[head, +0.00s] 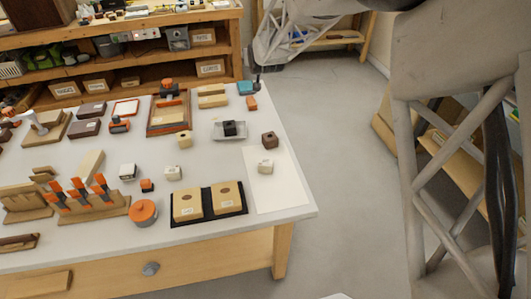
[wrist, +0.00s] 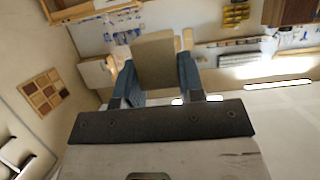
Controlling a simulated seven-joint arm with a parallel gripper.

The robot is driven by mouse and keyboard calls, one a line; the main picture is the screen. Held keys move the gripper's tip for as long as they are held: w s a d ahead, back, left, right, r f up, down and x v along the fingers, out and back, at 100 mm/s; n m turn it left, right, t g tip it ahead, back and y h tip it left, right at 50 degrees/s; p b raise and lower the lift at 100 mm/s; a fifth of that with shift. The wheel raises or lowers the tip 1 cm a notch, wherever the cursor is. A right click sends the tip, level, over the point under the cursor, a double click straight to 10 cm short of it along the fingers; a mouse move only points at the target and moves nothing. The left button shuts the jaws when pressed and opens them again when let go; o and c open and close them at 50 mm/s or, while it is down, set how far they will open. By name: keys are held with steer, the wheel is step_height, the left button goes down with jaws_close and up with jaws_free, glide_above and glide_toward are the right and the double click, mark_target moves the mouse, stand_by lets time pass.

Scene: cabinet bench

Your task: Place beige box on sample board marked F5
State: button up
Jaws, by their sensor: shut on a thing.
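In the wrist view my gripper (wrist: 158,68) is shut on a beige box (wrist: 158,58), with one blue-grey finger on each side of it. In the head view I cannot make out the fingers or the held box. A black tray (head: 178,221) near the front right of the table holds two light wooden boards, the left one (head: 187,210) and the right one (head: 227,199). Each has a round dark mark and a small label. The labels are too small to read, so I cannot tell which board is F5.
Shelves (head: 130,60) stand behind.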

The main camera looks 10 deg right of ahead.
steer(key=s+f, duration=0.6)
steer(key=s, duration=0.7)
steer(key=s+f, duration=0.6)
steer(key=s, duration=0.7)
steer(key=s+f, duration=0.6)
steer(key=s, duration=0.7)
steer(key=shift+s+a, duration=0.25)
steer(key=shift+f, duration=0.2)
glide_above(281, 198)
steer(key=shift+f, duration=2.1)
steer(key=shift+f, duration=0.1)
steer(key=shift+f, duration=1.65)
steer(key=shift+f, duration=0.15)
steer(key=o, duration=1)
steer(key=shift+c, duration=0.2)
